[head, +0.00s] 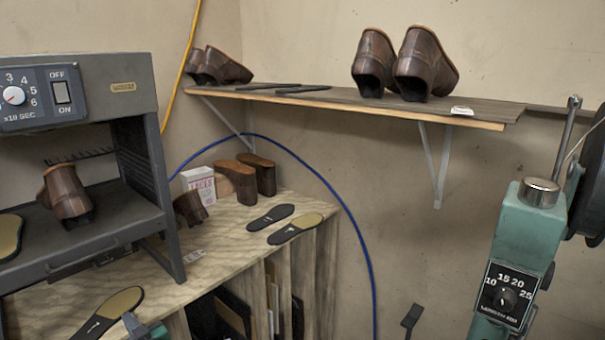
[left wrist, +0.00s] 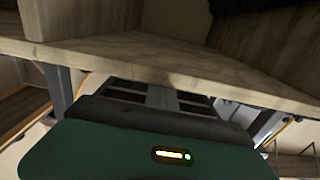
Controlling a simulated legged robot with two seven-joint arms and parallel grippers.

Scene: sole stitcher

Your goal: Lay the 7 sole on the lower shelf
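Several dark shoe soles are in the head view, and I cannot read which is the 7. One with a tan heel (head: 110,312) lies at the bottom left, close to my left gripper. A dark sole (head: 270,217) and a tan-and-dark one (head: 300,225) lie on the wooden bench (head: 235,245). Two thin dark pieces (head: 302,89) lie on the wall shelf (head: 340,97). My left gripper (head: 138,325) shows only in part at the bottom edge. In the left wrist view its green body is close to a wooden edge (left wrist: 160,62); its fingertips are unclear. My right gripper is not seen.
A grey oven-like machine (head: 155,150) stands left, with a brown shoe (head: 66,192) inside. Shoes and a white box (head: 199,183) stand on the bench. A teal stitching machine (head: 525,235) stands right. Slots below the bench hold dark sheets (head: 232,312). A blue hose (head: 365,245) hangs on the wall.

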